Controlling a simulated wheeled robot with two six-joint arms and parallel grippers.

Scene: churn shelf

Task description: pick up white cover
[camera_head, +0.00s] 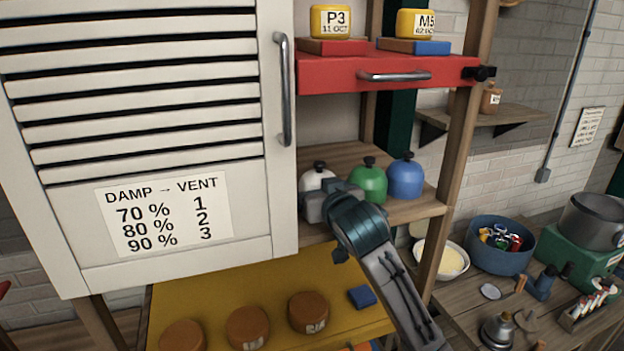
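The white cover (318,178) is a small dome with a black knob, standing on the wooden shelf under the red drawer. It is the leftmost of three domes, beside a green cover (368,183) and a blue cover (405,178). My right gripper (312,206) comes in from the lower right and is in front of the white cover's lower part, hiding it. I cannot tell whether the gripper touches the cover, and its fingers are too hidden to show whether they are open. My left gripper is not in view.
A white louvred door (140,255) with a metal handle stands close to the left of the covers. A red drawer (330,76) is above them. A yellow board (215,295) with brown round pieces and a blue block (362,296) lies below. A cluttered bench is at right.

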